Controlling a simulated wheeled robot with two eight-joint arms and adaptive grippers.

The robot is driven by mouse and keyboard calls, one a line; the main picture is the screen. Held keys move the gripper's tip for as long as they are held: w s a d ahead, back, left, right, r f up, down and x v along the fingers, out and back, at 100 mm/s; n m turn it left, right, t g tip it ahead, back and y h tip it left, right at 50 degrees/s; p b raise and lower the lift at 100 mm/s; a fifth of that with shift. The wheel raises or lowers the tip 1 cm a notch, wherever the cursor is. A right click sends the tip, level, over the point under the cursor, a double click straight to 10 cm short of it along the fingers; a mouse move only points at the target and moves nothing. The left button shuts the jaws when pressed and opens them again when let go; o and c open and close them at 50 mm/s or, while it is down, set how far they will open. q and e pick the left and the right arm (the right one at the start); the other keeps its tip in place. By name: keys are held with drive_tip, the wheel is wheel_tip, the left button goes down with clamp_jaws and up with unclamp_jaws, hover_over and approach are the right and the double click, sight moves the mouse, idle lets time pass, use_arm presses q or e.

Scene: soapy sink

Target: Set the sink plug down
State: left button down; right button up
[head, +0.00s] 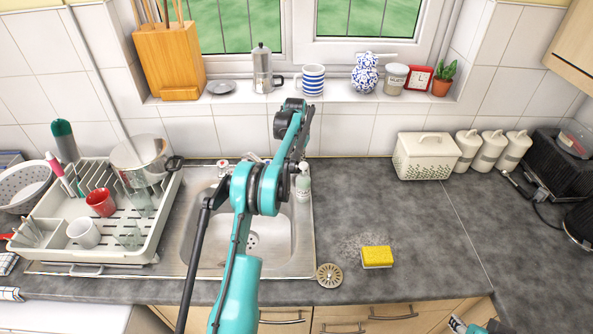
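The sink plug (329,275), a round beige-grey disc with small holes and a central knob, lies flat on the dark worktop by the sink's front right corner. My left arm reaches up across the steel sink (277,236). Its dark gripper (293,104) is raised in front of the tiled wall below the window, well apart from the plug. Its fingers are too small and dark to read. Part of my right gripper (458,325) shows at the bottom edge, right of the plug and apart from it; its opening is unclear.
A yellow sponge (376,257) lies right of the plug, beside scattered crumbs (362,243). A loaded dish rack (150,245) is at left. The worktop (420,225) right of the sponge is clear.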

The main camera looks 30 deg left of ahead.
use_arm(q)
drive_tip(key=shift+a+f, duration=0.15)
drive_tip(key=shift+a, duration=0.15)
drive_tip(key=shift+s+f, duration=0.1)
drive_tip(key=shift+f, duration=0.15)
drive_tip(key=shift+f+b, duration=0.4)
drive_tip(key=shift+f, duration=1.35)
drive_tip(key=shift+f, duration=0.1)
drive_tip(key=c, duration=1.6)
unclamp_jaws()
drive_tip(key=shift+o, duration=0.2)
